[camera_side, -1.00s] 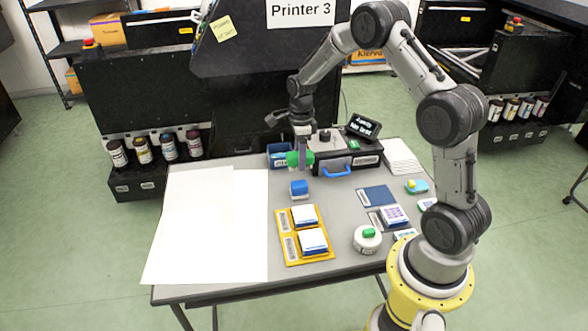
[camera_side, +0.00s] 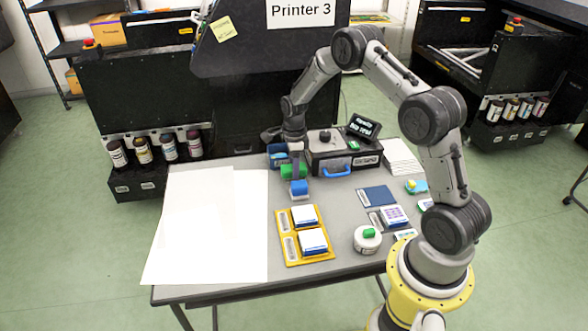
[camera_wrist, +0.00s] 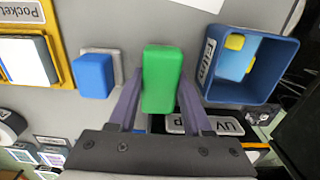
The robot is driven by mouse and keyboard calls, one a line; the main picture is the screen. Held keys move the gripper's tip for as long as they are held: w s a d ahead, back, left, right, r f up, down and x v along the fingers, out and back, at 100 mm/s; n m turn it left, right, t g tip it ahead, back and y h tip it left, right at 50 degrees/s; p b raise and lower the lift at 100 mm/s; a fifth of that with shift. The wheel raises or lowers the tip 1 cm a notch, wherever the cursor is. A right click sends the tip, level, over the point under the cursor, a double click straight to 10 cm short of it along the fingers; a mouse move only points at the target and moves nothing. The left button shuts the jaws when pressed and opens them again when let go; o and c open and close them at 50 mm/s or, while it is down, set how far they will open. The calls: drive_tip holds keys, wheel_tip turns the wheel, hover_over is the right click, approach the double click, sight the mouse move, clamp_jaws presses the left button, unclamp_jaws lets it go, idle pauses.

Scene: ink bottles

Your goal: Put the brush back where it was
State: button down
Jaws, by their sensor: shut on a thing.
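My gripper (camera_side: 298,165) is shut on a green block (camera_wrist: 163,78), which sits between its two fingers in the wrist view. The green block also shows in the side view (camera_side: 291,171), beside the blue bin. Its underside is hidden, so I cannot tell whether it is the brush or whether it touches the table. A blue block (camera_wrist: 94,75) on a pale base stands to its left in the wrist view. The open blue bin (camera_wrist: 249,93) stands to its right and holds a blue thing with yellow parts (camera_wrist: 235,58).
A black box with a blue handle (camera_side: 335,170) stands right of my gripper. A yellow tray (camera_side: 284,254) with white-topped pads, a white pot with a green top (camera_side: 368,244) and a dark blue card (camera_side: 377,196) lie nearer the front. White sheets (camera_side: 205,230) cover the left.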

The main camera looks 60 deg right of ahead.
drive_tip(key=shift+c, duration=1.7)
unclamp_jaws()
drive_tip(key=shift+f, duration=0.1)
drive_tip(key=s+a+r+n+t, duration=0.1)
drive_tip(key=s+a+r+n, duration=0.15)
drive_tip(key=r, duration=0.85)
drive_tip(key=s+a+r+n, duration=0.1)
drive_tip(key=a+r+n, duration=0.2)
drive_tip(key=r, duration=0.8)
drive_tip(key=s+a+r+n+t, duration=0.2)
drive_tip(key=s+a+r+n, duration=0.3)
drive_tip(key=s+n, duration=0.25)
drive_tip(key=s+a+r+n+t, duration=0.1)
drive_tip(key=s+a+r+n, duration=0.4)
drive_tip(key=s, duration=0.4)
drive_tip(key=s+a+f+n+t, duration=0.1)
drive_tip(key=s+a+f+n, duration=0.1)
drive_tip(key=s+n, duration=0.6)
drive_tip(key=shift+s+a+f+n+t, duration=0.3)
drive_tip(key=shift+a+n, duration=0.1)
drive_tip(key=shift+n, duration=0.1)
